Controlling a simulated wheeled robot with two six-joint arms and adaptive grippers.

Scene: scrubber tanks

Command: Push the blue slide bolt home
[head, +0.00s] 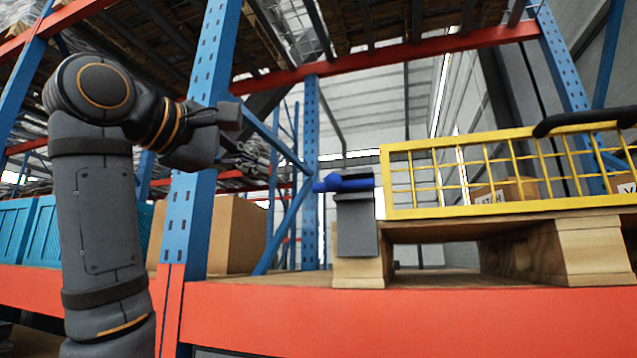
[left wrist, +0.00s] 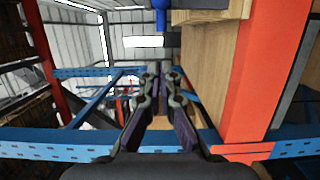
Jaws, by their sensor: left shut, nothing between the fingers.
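The blue slide bolt (head: 343,183) sits at the top of a grey bracket (head: 356,228) on the wooden pallet, left of a yellow mesh gate (head: 450,178). Its blue end points left, towards my left gripper (head: 262,164). My left gripper is shut and empty, in the air to the left of the bolt with a clear gap between them. In the left wrist view, the shut fingers (left wrist: 154,75) are in the middle, and the bolt's blue end (left wrist: 161,14) shows at the top edge, apart from them. My right gripper is not in view.
A blue rack upright (head: 198,185) stands just behind my left arm. An orange beam (head: 400,318) runs along the front below the pallet (head: 585,255). A cardboard box (head: 235,235) is on the shelf at left. Open air lies between gripper and bolt.

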